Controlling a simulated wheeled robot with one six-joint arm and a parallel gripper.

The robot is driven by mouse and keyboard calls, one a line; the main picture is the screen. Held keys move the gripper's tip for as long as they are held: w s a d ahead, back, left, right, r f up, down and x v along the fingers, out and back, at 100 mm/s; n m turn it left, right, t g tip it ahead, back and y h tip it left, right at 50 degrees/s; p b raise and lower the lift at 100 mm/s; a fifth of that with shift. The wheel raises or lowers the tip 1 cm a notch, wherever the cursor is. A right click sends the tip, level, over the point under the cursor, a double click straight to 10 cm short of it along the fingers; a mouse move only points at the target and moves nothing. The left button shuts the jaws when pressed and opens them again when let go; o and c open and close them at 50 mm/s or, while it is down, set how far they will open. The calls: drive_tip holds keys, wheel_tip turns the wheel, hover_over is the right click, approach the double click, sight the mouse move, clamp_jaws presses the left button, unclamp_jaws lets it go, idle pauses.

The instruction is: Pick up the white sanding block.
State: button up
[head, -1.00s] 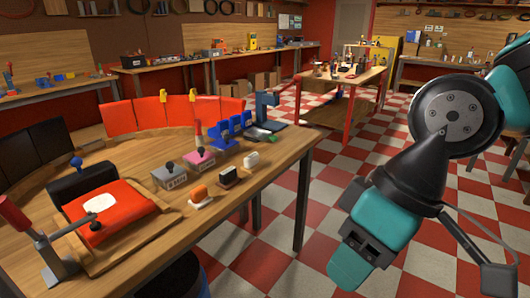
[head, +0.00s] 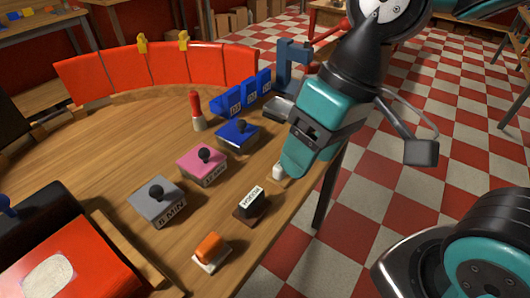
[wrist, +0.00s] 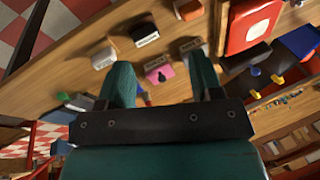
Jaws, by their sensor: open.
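The white sanding block (head: 279,171) sits near the table's front edge in the head view, partly hidden behind my gripper. It shows as a pale block (wrist: 103,58) in the wrist view, left of the left finger's tip and outside the gap between the fingers. My gripper (head: 298,165) is over the table edge beside the white block, pointing down. In the wrist view my gripper (wrist: 161,68) has its two teal fingers spread apart, with nothing held between them. I cannot tell how high the fingertips are above the block.
A dark block with a white label (head: 250,204) and an orange block (head: 210,251) stand along the same edge. Grey (head: 157,201), pink (head: 202,162) and blue (head: 237,135) knobbed blocks stand behind. Red panels (head: 160,70) line the table's back.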

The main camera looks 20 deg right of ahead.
drive_tip(key=w+d+f+m+h+p, duration=0.1)
drive_tip(key=w+d+f+m+h, duration=0.1)
drive_tip(key=w+m, duration=0.6)
drive_tip(key=w+d+f+m+h+p, duration=0.2)
drive_tip(key=w+m, duration=0.6)
drive_tip(key=w, duration=0.1)
drive_tip(key=f, duration=1)
drive_tip(key=shift+s+d+f, duration=0.1)
drive_tip(key=shift+d+f, duration=0.1)
drive_tip(key=shift+f, duration=0.1)
drive_tip(key=shift+a+f+p, duration=0.15)
drive_tip(key=shift+f+p, duration=0.5)
drive_tip(key=shift+f, duration=2.55)
drive_tip(key=c, duration=1)
